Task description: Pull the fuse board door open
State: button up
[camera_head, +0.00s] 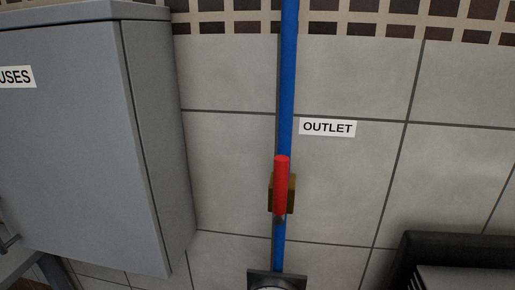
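The fuse board (80,140) is a grey box on the wall at the left, cut off by the picture's left edge. Its front door carries a white label (16,77) of which "USES" shows. The door looks closed against the box, with a thin dark seam along its right edge. A small grey part, possibly a handle (9,242), shows at the lower left edge. My gripper is not in view.
A blue vertical pipe (287,80) with a red valve lever (281,185) runs down the tiled wall, right of the fuse board. An "OUTLET" label (328,128) is beside it. A dark box-like object (455,248) stands at the lower right.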

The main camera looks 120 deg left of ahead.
aim_at(75, 182)
jog(key=u, duration=0.05)
jog(key=i, duration=0.3)
jog(key=u, duration=5.25)
jog(key=i, duration=0.5)
jog(key=u, duration=0.5)
jog(key=k, duration=0.65)
jog(key=u, duration=0.7)
jog(key=i, duration=1.5)
jog(key=z, duration=0.85)
